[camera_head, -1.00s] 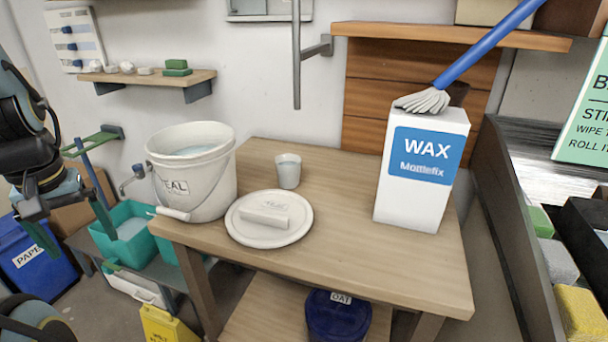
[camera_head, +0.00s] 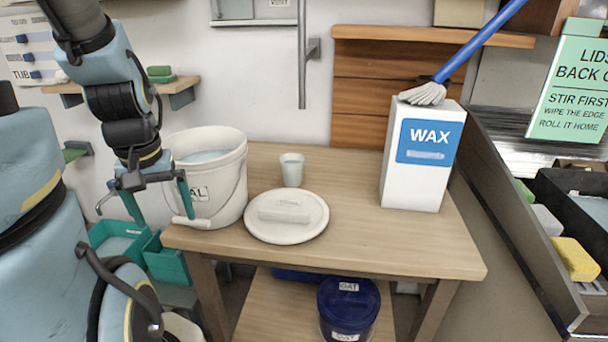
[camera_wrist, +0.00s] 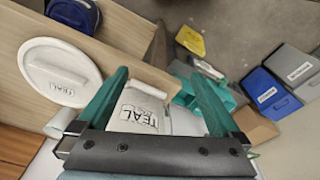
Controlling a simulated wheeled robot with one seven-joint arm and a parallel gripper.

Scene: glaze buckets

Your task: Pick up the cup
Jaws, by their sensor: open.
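The cup (camera_head: 291,169) is small, pale and upright on the wooden table (camera_head: 390,240), between the bucket and the wax box. My gripper (camera_head: 163,205) hangs at the left, in front of the white bucket (camera_head: 231,180), and is apart from the cup. It is open, with its green fingers pointing down. In the wrist view my gripper (camera_wrist: 160,95) shows its two green fingers spread, with the labelled bucket (camera_wrist: 140,112) seen between them. A pale shape at the left of the wrist view, partly behind the gripper, may be the cup.
A round white lid (camera_head: 288,232) lies in front of the cup. A white wax box (camera_head: 412,180) stands to the right, with a blue-handled mop (camera_head: 470,50) above it. A blue lidded tub (camera_head: 347,312) is on the lower shelf. The table's right front is clear.

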